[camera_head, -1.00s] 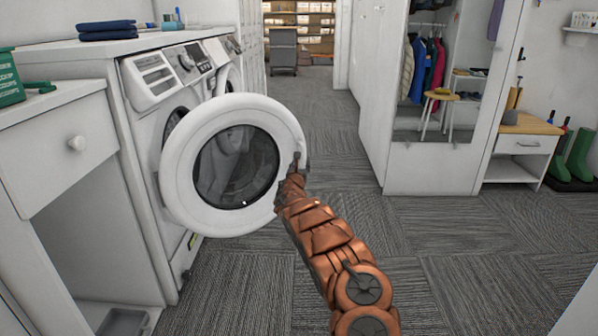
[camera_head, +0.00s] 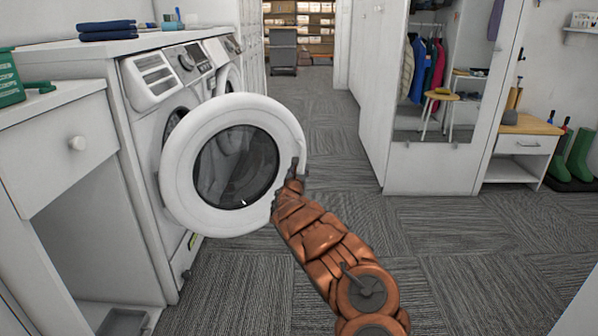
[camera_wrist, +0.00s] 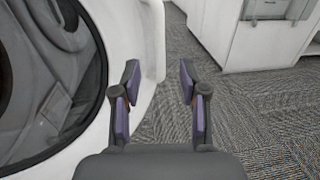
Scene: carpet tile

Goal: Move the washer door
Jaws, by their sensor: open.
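The round white washer door (camera_head: 182,190) with a dark glass middle stands swung open in front of the washer (camera_head: 146,148). My gripper (camera_head: 294,172) is at the door's right edge in the head view. In the wrist view the washer door (camera_wrist: 125,28) fills the left side. There my gripper (camera_wrist: 158,82) is open, with its two fingers apart. I cannot tell whether the finger touches the door.
A white counter with a drawer (camera_head: 62,150) stands at the left, and folded dark towels (camera_head: 107,30) lie on the washer top. A white wardrobe with a mirror (camera_head: 435,95) stands at the right. Grey carpet floor (camera_head: 350,215) is clear right of the door.

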